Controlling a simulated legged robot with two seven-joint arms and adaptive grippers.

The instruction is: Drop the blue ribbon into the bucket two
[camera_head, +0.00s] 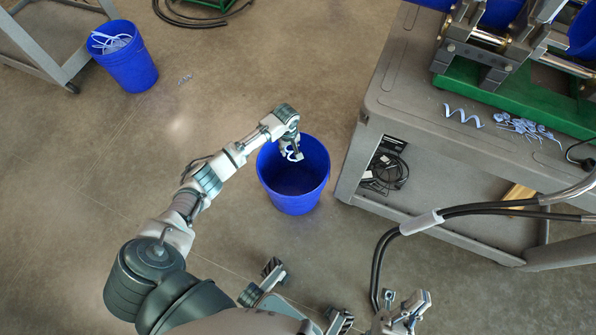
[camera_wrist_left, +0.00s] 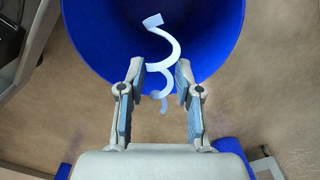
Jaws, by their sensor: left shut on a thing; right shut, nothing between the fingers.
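My left gripper (camera_head: 291,152) is over the open blue bucket (camera_head: 296,200) on the floor at the middle of the head view. It is shut on a pale blue curled ribbon (camera_wrist_left: 168,50), which hangs in a spiral between the fingers (camera_wrist_left: 156,90) in the left wrist view. The bucket's opening (camera_wrist_left: 100,35) lies beneath the ribbon there, and its visible inside looks empty. A second blue bucket (camera_head: 130,68) stands at the upper left with pale ribbons inside. No label shows which is bucket two. My right gripper (camera_head: 405,312) is shut and empty at the bottom right.
A grey cart (camera_head: 400,90) stands to the right, with a green-based fusion machine (camera_head: 520,100) on it. A spiral ribbon (camera_head: 462,115) and a pile of shavings (camera_head: 528,129) lie on its top. Black hoses (camera_head: 440,216) cross the lower right.

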